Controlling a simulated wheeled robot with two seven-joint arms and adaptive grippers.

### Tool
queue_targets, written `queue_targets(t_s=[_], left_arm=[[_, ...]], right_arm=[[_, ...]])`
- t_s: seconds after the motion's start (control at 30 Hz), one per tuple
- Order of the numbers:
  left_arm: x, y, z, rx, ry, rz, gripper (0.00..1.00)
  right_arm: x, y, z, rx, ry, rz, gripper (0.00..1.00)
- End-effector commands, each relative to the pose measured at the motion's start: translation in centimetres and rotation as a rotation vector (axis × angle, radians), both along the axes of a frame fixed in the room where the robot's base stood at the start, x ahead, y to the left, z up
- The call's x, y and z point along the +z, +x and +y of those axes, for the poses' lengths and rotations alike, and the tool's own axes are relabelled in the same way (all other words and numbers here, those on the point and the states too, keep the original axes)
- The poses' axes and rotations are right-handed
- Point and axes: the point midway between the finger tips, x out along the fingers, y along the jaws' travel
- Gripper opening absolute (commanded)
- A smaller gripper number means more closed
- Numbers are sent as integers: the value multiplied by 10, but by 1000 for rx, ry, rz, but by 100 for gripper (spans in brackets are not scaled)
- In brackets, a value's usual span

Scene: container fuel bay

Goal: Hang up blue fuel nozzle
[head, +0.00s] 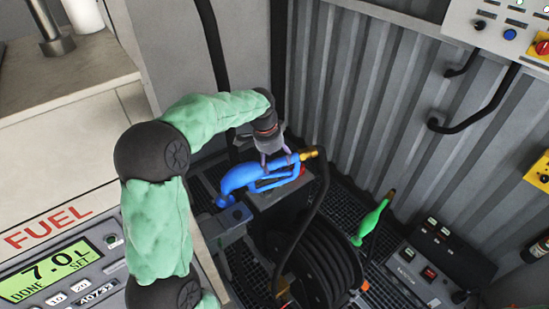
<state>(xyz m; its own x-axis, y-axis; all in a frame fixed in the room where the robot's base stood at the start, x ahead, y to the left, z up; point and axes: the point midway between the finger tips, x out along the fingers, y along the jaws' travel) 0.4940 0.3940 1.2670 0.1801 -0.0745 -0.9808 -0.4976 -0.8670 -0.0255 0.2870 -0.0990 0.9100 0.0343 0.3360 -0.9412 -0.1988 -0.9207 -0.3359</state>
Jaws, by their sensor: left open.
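The blue fuel nozzle (240,178) is in the middle of the head view, with its brass end and black hose running to the right and down. It lies over a grey bracket or box; I cannot tell whether it rests in a holder. My left gripper (277,158) is right above the nozzle's handle, with its fingers open and close to it. Whether the fingers touch the nozzle is unclear. My right gripper does not show.
A fuel dispenser (60,225) with a display reading 7.0 L, DONE, stands at the left. A hose reel (318,262) is below the nozzle. A green nozzle (373,222) stands to the right near a black control box (425,265). A corrugated wall (400,90) closes the back.

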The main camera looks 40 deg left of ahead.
Motion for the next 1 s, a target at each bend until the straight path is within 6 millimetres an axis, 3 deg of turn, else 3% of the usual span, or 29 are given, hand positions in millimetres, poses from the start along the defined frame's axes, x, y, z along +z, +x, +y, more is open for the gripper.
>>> queue_targets(t_s=[0.17,0.7,1.0], left_arm=[[14,-1,2,1,2,-5,71],[107,-18,8,1,2,-6,71],[121,-22,9,1,2,-3,71]], right_arm=[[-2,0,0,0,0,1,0],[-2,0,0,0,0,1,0],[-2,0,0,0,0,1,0]])
